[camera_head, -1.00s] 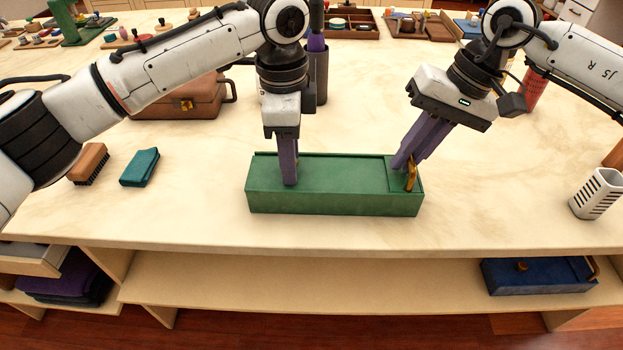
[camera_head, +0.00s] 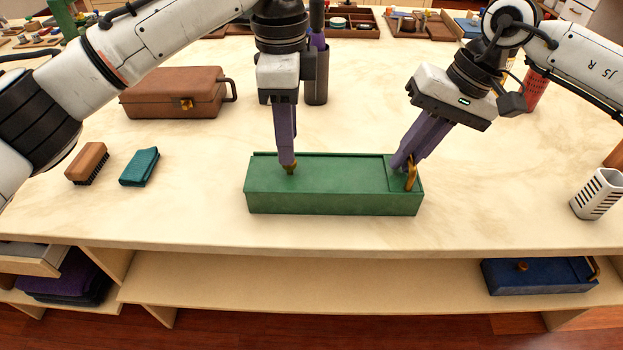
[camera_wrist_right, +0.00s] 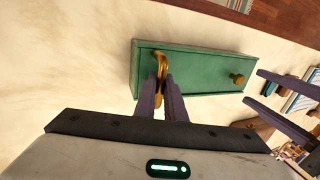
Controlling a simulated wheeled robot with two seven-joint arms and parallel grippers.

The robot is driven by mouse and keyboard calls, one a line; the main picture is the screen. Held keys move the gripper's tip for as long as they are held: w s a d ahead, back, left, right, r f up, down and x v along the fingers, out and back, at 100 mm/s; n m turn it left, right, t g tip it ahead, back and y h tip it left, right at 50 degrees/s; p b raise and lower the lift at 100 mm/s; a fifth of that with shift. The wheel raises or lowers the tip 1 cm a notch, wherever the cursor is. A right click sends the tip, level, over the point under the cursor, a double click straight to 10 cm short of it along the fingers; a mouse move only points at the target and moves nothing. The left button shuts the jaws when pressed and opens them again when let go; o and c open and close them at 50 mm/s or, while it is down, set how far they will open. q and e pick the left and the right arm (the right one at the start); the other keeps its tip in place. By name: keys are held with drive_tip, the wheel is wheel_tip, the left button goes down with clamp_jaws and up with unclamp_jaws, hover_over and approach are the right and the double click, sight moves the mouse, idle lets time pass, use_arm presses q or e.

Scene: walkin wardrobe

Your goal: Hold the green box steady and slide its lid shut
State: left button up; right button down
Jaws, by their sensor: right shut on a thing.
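The long green box (camera_head: 320,203) sits on the pale worktop. Its flat lid (camera_head: 340,173) covers the top, with a seam near the right end; no open gap shows. A brass knob (camera_head: 291,169) stands on the lid's left part, also in the right wrist view (camera_wrist_right: 237,78). My right gripper (camera_head: 404,163) is shut on the curved brass handle (camera_head: 411,173) at the box's right end; the handle also shows in the right wrist view (camera_wrist_right: 161,66). My left gripper (camera_head: 287,163) is just above the knob, fingers apart in the right wrist view (camera_wrist_right: 256,86), and empty.
A brown case (camera_head: 172,95), a brush (camera_head: 87,162) and a teal folded item (camera_head: 139,167) lie to the left. A white slotted cup (camera_head: 597,194) stands at the right. A dark canister (camera_head: 316,85) stands behind my left gripper. A blue box (camera_head: 538,276) lies on the shelf below.

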use_arm(q)
drive_tip(key=shift+r, duration=0.35)
use_arm(e)
drive_tip(key=c, duration=1.7)
unclamp_jaws()
drive_tip(key=shift+c, duration=0.2)
